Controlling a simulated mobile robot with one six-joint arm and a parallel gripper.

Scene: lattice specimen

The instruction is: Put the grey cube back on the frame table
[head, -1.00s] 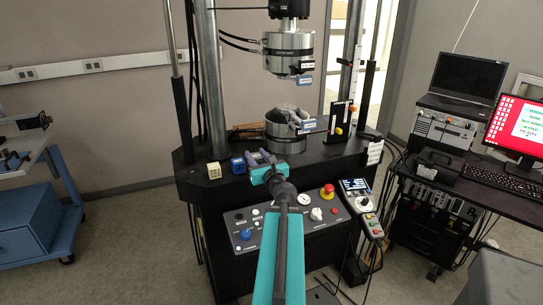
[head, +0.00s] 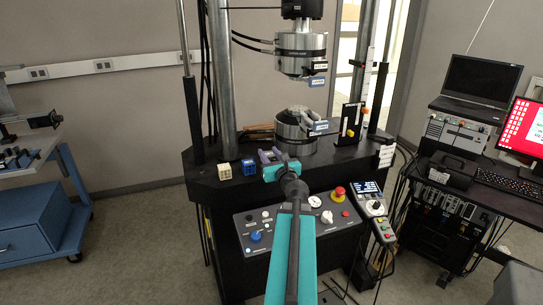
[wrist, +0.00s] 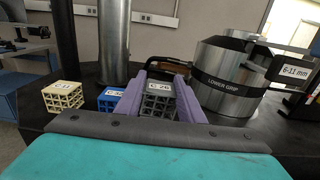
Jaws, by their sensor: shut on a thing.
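The grey lattice cube (wrist: 158,103) sits between the purple fingers of my gripper (wrist: 160,92) in the wrist view, its white label facing up. My gripper (head: 268,157) is shut on it, over the front part of the black frame table (head: 338,160) in the head view. The fingers hide much of the cube there. The table top (wrist: 262,128) also shows in the wrist view. I cannot tell whether the cube touches the table.
A blue lattice cube (head: 248,168) stands just left of my gripper, partly hidden by a finger in the wrist view. A cream cube (head: 224,171) stands farther left. The steel lower grip (head: 296,138) is close behind on the right. A control panel (head: 295,225) slopes below the table's front.

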